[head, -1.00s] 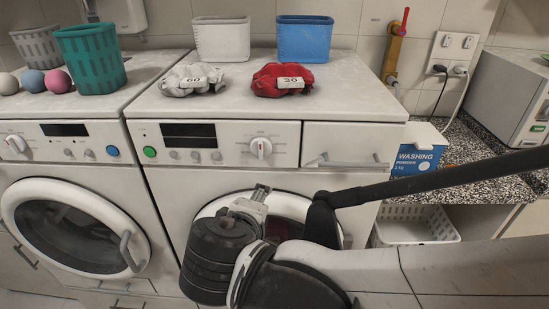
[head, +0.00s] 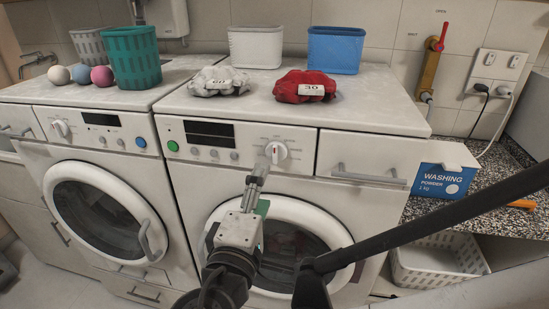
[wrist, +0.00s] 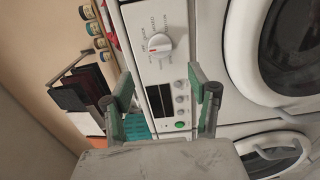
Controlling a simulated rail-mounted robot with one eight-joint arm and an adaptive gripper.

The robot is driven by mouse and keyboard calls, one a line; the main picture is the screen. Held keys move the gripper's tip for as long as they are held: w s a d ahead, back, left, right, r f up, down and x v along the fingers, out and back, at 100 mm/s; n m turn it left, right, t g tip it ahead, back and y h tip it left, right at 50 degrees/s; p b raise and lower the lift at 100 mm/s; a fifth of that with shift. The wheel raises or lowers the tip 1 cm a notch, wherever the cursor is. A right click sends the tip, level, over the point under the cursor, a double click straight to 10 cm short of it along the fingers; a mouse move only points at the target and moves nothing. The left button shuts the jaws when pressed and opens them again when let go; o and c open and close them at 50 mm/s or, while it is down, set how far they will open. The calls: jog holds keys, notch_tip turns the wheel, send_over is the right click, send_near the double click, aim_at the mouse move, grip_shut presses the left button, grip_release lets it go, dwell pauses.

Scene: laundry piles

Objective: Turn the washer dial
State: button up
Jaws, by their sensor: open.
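The right washer's dial (head: 276,152), a round white knob with a red mark, sits on the front panel; the wrist view shows it (wrist: 159,44) too. My gripper (head: 262,168) points up in front of that washer, its tips just below and left of the dial in the head view. In the wrist view my gripper (wrist: 163,84) has its fingers spread and empty, with the dial ahead of the gap. Contact with the dial is not visible. The left washer has a similar dial (head: 60,128).
A grey bundle labelled 60 (head: 219,82) and a red bundle labelled 30 (head: 303,87) lie on the right washer. A closed drawer (head: 362,158) is right of the dial. Both round doors look shut. A washing powder box (head: 443,172) stands at right.

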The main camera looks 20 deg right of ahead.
aim_at(275, 156)
jog(key=shift+b+x, duration=0.75)
jog(key=shift+x, duration=4.85)
jog(key=c, duration=1.2)
